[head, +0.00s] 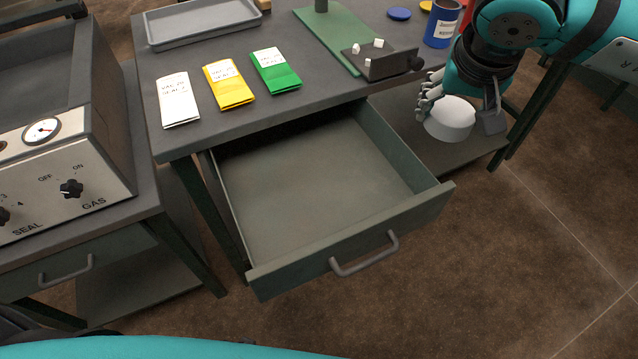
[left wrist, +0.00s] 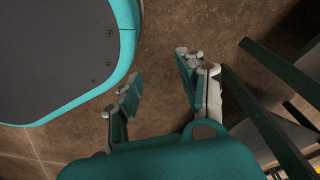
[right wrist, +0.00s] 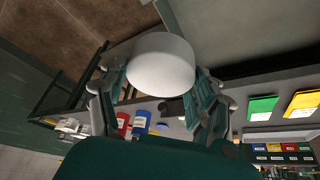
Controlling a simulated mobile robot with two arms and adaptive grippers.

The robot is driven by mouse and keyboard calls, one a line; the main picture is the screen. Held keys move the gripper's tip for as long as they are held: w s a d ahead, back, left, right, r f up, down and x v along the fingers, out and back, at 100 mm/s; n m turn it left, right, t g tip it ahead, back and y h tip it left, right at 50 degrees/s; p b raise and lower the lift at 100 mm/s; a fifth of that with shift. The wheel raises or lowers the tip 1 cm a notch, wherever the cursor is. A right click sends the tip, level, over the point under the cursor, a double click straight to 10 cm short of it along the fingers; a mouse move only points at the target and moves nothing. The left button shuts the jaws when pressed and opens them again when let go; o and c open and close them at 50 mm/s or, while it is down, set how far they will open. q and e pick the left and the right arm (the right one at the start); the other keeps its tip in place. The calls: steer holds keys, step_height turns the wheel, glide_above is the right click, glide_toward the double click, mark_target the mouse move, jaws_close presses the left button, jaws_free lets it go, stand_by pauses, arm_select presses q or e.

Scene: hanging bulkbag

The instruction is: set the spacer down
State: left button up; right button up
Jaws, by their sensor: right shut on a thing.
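The spacer (head: 448,120) is a short white round cylinder. My right gripper (head: 458,108) is shut on it and holds it in the air to the right of the open drawer, beside the workbench. In the right wrist view the spacer (right wrist: 160,62) sits between the two fingers, its broad side facing the camera. My left gripper (left wrist: 160,68) is open and empty over bare floor in the left wrist view; it does not show in the head view.
The open drawer (head: 310,180) is empty. A sealing machine (head: 60,130) stands left.

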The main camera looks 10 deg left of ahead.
arm_select(q)
steer(key=w+d+r+t+b, duration=0.1)
steer(key=w+d+r+b, duration=0.1)
steer(key=w+r+b, duration=0.7)
arm_select(e)
steer(key=w+a+f+b, duration=0.1)
steer(key=a+f, duration=0.3)
steer(key=f, duration=0.2)
steer(key=w+a+f+n+b, duration=0.1)
steer(key=a+f+b, duration=0.1)
steer(key=a+f, duration=0.2)
steer(key=w+a+f+n+y+b, duration=0.1)
steer(key=a+f, duration=0.2)
steer(key=f, duration=0.6)
steer(key=shift+w+a+f, duration=0.15)
steer(key=shift+w+a, duration=0.15)
steer(key=shift+a, duration=0.1)
step_height(320, 180, down, 4)
steer(key=shift+f+b, duration=0.2)
steer(key=shift+b, duration=0.35)
arm_select(q)
steer(key=w+v, duration=0.1)
steer(key=v, duration=1)
steer(key=shift+a+r+t, duration=0.25)
steer(key=shift+a+t, duration=0.1)
steer(key=shift+t, duration=0.05)
